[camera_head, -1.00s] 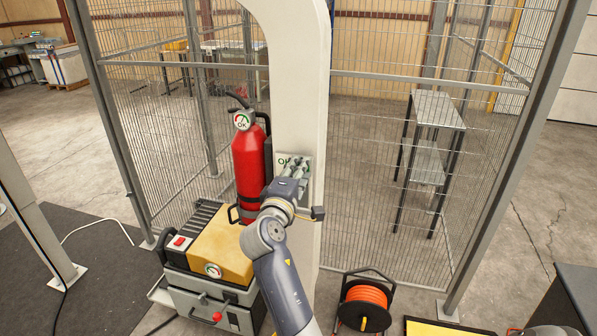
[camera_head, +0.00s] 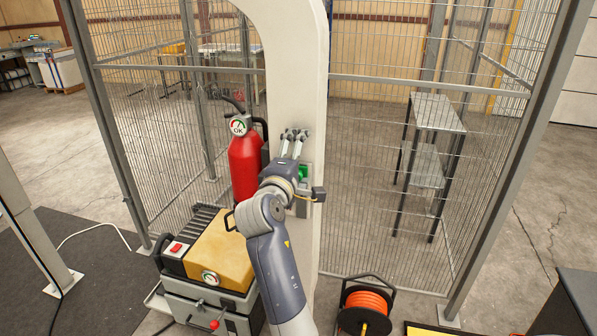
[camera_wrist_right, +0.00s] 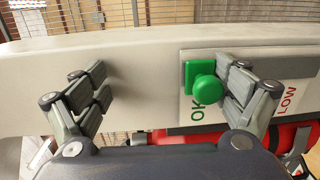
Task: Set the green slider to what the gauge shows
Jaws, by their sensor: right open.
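The green slider (camera_wrist_right: 204,87) has a round knob and sits on a white plate (camera_wrist_right: 187,107) on the post. The plate reads OK in green, beside the slider, and LOW in red. My right gripper (camera_wrist_right: 165,88) is open, with the knob between its spread fingers, close to the right-hand one. In the head view the gripper (camera_head: 294,137) is in front of the post, and the green slider (camera_head: 303,172) shows partly behind it. The round gauge (camera_head: 238,126) on the red fire extinguisher (camera_head: 244,165) is marked OK; its needle is too small to read. My left gripper is out of view.
A yellow-topped case (camera_head: 222,250) with another dial (camera_head: 210,278) stands left of my right arm. Wire fencing (camera_head: 365,190) flanks the white post (camera_head: 297,70).

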